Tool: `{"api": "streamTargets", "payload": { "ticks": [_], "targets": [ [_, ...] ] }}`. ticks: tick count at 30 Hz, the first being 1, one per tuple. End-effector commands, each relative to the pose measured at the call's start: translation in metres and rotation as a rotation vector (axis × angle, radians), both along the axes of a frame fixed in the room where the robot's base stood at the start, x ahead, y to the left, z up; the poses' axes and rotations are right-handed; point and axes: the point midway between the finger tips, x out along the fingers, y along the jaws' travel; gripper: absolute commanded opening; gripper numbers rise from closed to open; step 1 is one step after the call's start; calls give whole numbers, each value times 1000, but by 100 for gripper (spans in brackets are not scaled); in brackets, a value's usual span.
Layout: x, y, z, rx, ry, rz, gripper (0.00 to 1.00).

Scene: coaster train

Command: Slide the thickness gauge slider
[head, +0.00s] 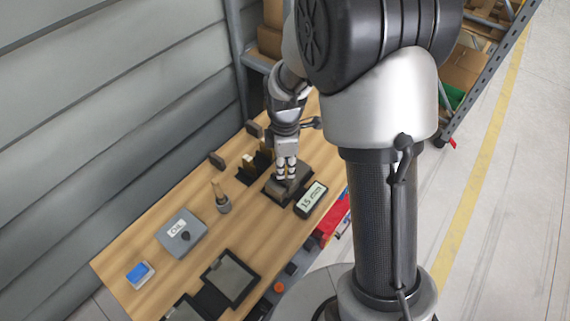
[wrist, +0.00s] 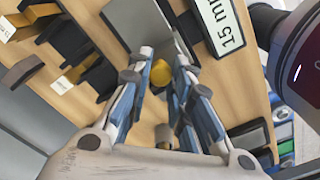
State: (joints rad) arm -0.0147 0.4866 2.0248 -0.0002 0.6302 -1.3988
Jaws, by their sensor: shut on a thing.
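The thickness gauge is a dark block (head: 270,188) near the far right end of the wooden bench in the head view. In the wrist view its grey plate (wrist: 137,22) shows at the top. A display reading 15 mm (head: 311,198) lies beside it, and it also shows in the wrist view (wrist: 221,24). My gripper (head: 287,172) points down over the gauge. In the wrist view a yellow slider knob (wrist: 161,72) sits between the fingertips of my gripper (wrist: 162,85), which is shut on it. The fingers hide part of the gauge.
A black rack (head: 246,176) with upright pieces stands left of the gauge. A cup with brushes (head: 223,205), a grey OIL box (head: 184,243), a blue block (head: 140,274) and dark trays (head: 232,278) lie nearer. A grey wall (head: 110,120) runs behind the bench.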

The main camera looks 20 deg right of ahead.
Motion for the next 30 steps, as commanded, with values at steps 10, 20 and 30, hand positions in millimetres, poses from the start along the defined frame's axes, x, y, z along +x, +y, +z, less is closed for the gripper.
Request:
{"api": "streamTargets", "payload": {
  "ticks": [10, 20, 30],
  "targets": [
    [1, -2, 0, 0, 0, -1, 0],
    [21, -29, 1, 0, -1, -1, 0],
    [21, -28, 0, 0, -1, 0, 29]
  ]
}}
